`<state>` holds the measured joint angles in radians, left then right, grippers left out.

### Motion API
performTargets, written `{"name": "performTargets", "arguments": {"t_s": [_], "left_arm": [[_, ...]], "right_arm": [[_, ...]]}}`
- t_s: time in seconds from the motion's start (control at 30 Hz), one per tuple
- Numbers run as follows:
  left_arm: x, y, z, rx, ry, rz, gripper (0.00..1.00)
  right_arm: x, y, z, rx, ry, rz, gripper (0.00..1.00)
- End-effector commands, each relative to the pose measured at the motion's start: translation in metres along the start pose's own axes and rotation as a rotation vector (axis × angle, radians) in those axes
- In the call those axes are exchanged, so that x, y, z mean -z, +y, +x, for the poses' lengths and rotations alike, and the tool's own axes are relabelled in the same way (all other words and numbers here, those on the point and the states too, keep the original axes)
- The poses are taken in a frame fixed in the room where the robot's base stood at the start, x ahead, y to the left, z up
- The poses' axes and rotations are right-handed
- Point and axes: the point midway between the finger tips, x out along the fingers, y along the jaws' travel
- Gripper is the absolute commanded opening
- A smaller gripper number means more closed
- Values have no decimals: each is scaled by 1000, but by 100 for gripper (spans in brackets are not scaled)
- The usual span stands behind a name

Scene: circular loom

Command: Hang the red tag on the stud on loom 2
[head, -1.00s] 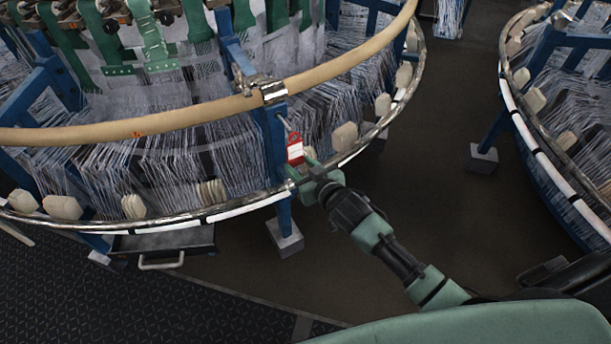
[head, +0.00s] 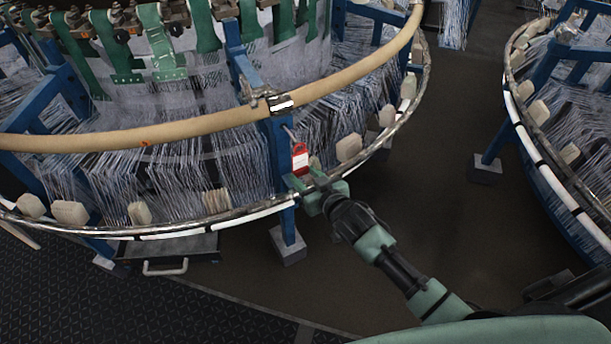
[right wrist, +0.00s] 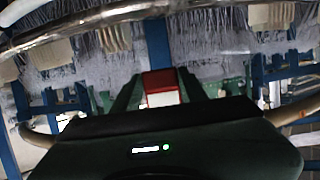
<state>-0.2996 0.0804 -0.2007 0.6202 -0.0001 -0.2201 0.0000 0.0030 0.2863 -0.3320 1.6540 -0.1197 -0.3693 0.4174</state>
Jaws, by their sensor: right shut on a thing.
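The red tag (head: 300,159), with a white label and a loop at its top, stands upright beside the blue post (head: 278,150) of the near loom. The stud (head: 290,133) is a short pin sticking out of that post. The tag's loop is at the stud's outer end; I cannot tell whether it is around the pin. My right gripper (head: 303,184) is shut on the tag's lower part, by the loom's metal rim. The right wrist view shows the tag (right wrist: 161,88) between the green fingers (right wrist: 160,95). My left gripper is not in view.
The loom's metal ring (head: 240,214) runs just by my right gripper, and a tan hoop (head: 200,125) curves above. A second loom (head: 560,170) stands at the right. Dark floor (head: 430,190) between the looms is clear. A grey tray with a handle (head: 165,250) is below the ring.

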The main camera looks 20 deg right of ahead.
Motion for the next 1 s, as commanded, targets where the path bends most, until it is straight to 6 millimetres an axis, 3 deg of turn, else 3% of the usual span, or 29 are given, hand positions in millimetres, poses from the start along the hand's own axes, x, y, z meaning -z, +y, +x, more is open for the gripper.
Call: {"name": "performTargets", "arguments": {"t_s": [0.47, 1.0], "left_arm": [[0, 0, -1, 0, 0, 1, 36], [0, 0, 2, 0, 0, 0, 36]], "right_arm": [[0, 0, 1, 0, 0, 0, 0], [5, 0, 16, 0, -1, 0, 0]]}}
